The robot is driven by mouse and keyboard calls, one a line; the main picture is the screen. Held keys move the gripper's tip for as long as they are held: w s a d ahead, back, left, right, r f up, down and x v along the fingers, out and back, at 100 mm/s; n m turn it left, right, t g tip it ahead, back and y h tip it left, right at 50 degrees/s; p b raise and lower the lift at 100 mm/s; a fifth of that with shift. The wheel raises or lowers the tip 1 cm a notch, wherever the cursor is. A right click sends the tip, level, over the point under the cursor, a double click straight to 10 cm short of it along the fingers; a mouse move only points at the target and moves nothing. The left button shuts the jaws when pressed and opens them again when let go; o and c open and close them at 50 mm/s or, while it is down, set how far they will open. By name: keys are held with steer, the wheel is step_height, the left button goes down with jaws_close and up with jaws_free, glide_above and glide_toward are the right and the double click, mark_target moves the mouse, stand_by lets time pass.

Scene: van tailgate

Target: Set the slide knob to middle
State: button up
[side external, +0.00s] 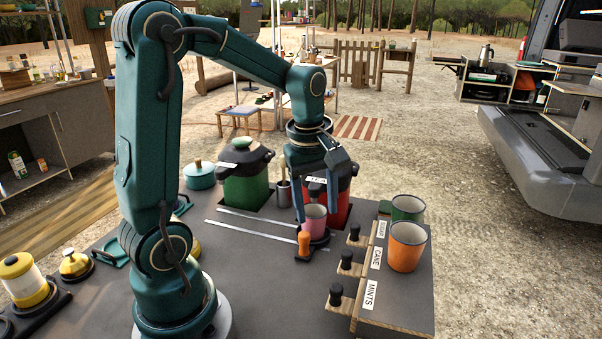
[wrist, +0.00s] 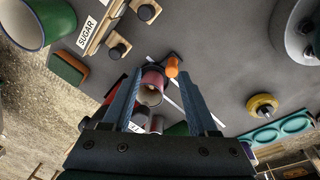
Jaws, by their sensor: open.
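The slide knob is a small upright orange knob (side external: 304,242) on a dark carriage at the right end of two pale rails (side external: 262,228). A pink cup (side external: 314,222) sits on the carriage just behind the knob. My gripper (side external: 317,212) is open and points down at the cup, one finger on each side of it; I cannot tell whether the fingers touch it. In the wrist view, the pink cup (wrist: 152,86) shows between my open fingers (wrist: 159,74), and the orange knob (wrist: 172,66) is just beyond the fingertips.
A drawer box (side external: 400,308) labelled SUGAR, CANE and MINTS, with black knobs, stands to the right, bearing an orange mug (side external: 407,247) and a green mug (side external: 408,207). A green pot (side external: 245,185) and a red pot (side external: 340,205) stand behind the rails. The rails' left part is clear.

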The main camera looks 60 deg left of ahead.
mark_target(304, 233)
steer(key=shift+n+g+h, duration=0.3)
steer(key=shift+n+g, duration=0.4)
steer(key=shift+n, duration=0.1)
steer(key=a+f, duration=0.2)
steer(key=f, duration=0.1)
steer(key=a+f, duration=0.1)
steer(key=shift+s+f, duration=0.2)
steer(key=shift+s, duration=0.2)
steer(key=shift+f, duration=2.35)
jaws_close()
